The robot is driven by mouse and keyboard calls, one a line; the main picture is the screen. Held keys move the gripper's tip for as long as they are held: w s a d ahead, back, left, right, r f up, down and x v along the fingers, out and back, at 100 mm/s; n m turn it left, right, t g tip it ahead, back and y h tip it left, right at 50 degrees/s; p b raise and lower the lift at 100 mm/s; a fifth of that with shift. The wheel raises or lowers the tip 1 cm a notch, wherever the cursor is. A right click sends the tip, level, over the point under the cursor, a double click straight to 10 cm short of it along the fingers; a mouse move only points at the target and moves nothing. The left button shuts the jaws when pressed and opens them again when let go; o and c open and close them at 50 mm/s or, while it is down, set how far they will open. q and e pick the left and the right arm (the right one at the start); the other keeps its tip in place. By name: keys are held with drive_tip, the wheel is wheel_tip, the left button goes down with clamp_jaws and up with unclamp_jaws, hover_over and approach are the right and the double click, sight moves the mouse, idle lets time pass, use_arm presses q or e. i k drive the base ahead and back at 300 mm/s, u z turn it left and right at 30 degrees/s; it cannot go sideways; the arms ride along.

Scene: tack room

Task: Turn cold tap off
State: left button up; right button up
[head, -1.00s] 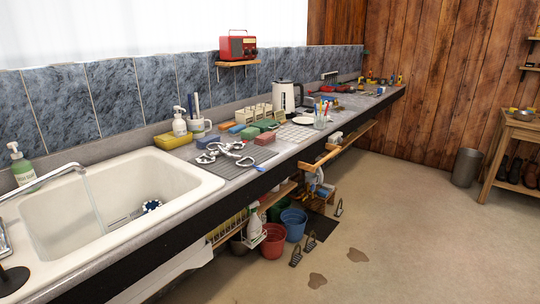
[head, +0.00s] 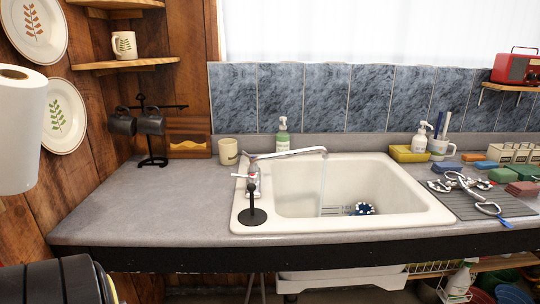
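A chrome tap (head: 254,178) stands at the left end of the white sink (head: 425,205). Its long spout (head: 288,154) reaches right over the basin. A thin stream of water (head: 322,182) falls from the spout's end into the basin. A small light handle (head: 240,175) sticks out to the left of the tap body. I cannot make out a cold marking at this size. A black upright piece with a round base (head: 252,216) stands in front of the tap and hides part of it. Neither of my grippers is in view.
The counter (head: 150,205) left of the sink is mostly clear. A beige cup (head: 228,151) and a green soap bottle (head: 282,138) stand behind the tap. A black mug stand (head: 152,150) is at the back left. Tools lie on a grooved mat (head: 470,207) at right.

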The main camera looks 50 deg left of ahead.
sight(243, 153)
drive_tip(key=u, duration=0.2)
drive_tip(key=k, duration=0.1)
drive_tip(key=u, duration=0.35)
drive_tip(key=i, duration=1.6)
drive_tip(key=u, duration=2.3)
